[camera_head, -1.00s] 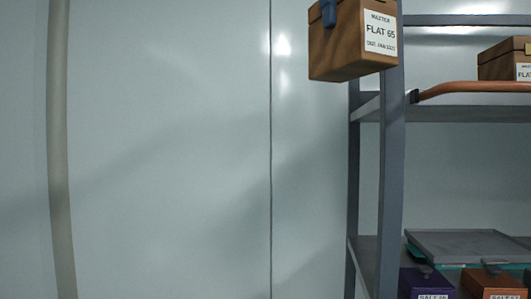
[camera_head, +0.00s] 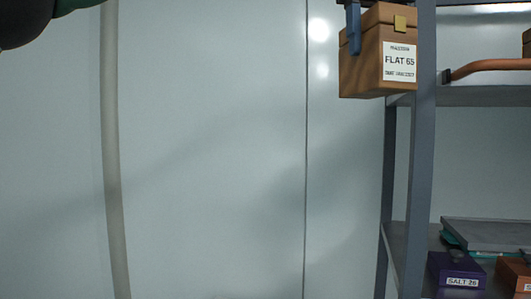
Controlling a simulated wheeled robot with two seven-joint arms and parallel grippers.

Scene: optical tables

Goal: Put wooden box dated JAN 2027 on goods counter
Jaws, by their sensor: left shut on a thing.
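The wooden box (camera_head: 365,72) hangs in the air at the upper right, in front of or beside the shelf rack's post. It is brown, with a brass clasp and a white label reading FLAT 65; the small date line seems to read JAN 2027. My left gripper (camera_head: 353,30) shows only as a blue finger against the box's left side, shut on the box; the rest is cut off by the top edge. My right gripper is out of view. No goods counter is in view.
A grey shelf rack (camera_head: 421,160) stands at the right, with a copper-coloured bar (camera_head: 490,66) at its upper shelf. Its lower shelf holds a purple SALT box (camera_head: 455,268), an orange-brown box (camera_head: 512,276) and a grey tray (camera_head: 490,234). A pale wall fills the left.

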